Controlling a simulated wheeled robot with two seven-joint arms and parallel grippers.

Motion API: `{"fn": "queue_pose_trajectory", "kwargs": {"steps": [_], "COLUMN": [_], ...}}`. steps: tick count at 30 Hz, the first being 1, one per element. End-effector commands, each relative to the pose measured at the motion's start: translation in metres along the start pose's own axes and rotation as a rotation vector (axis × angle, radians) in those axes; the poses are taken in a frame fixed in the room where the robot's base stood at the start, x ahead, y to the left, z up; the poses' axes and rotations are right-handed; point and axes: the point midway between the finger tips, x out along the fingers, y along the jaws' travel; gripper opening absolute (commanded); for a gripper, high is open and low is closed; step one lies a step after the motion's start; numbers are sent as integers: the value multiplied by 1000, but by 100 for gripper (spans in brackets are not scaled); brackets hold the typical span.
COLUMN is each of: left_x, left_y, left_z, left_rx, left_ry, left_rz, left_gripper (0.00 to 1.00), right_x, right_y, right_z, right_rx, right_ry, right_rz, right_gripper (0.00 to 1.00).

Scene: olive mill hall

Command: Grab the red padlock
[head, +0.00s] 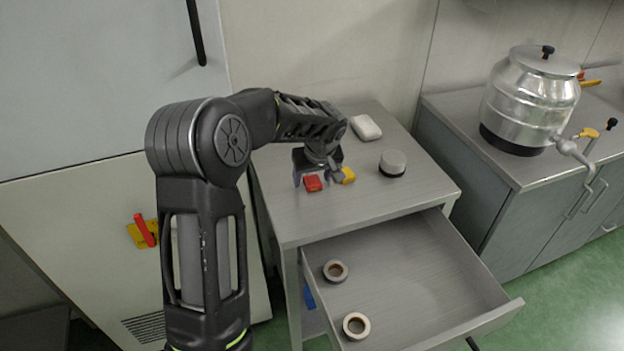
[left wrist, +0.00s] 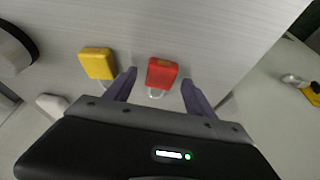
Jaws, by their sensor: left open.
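The red padlock (head: 313,184) lies on the grey cabinet top, close to its left edge. In the left wrist view the red padlock (left wrist: 162,73) sits between and just beyond the fingertips, its shackle towards the gripper. My left gripper (head: 318,178) is over the cabinet top, pointing down; in the wrist view its two fingers (left wrist: 158,76) are apart, one on each side of the padlock, with nothing held. A yellow padlock (head: 347,175) lies just right of the red one and outside the fingers; it also shows in the wrist view (left wrist: 97,64). My right gripper is not seen.
A round grey-and-black object (head: 393,163) and a white block (head: 366,128) stand on the cabinet top. The drawer (head: 420,262) below is open, with two tape rolls (head: 335,271) inside. A steel drum (head: 530,98) stands on the right-hand counter. The cabinet top's front is clear.

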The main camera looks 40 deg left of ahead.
Motion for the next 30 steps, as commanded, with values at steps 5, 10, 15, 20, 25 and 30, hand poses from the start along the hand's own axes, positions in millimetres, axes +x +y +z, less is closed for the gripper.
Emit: {"fn": "queue_pose_trajectory", "kwargs": {"steps": [5,10,15,20,25,30], "left_x": [2,2,2,2,2,2], "left_y": [0,0,0,0,0,0], "left_z": [0,0,0,0,0,0], "left_rx": [-1,-1,-1,-1,-1,-1], "left_ry": [1,1,1,1,1,1], "left_rz": [1,1,1,1,1,1], "left_gripper": [64,64,64,60,46,32], "right_x": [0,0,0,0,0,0], "right_y": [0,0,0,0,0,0], "right_z": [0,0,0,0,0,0], "right_rx": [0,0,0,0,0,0], "right_ry": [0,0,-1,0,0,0], "right_rz": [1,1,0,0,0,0], "right_gripper": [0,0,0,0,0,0]}}
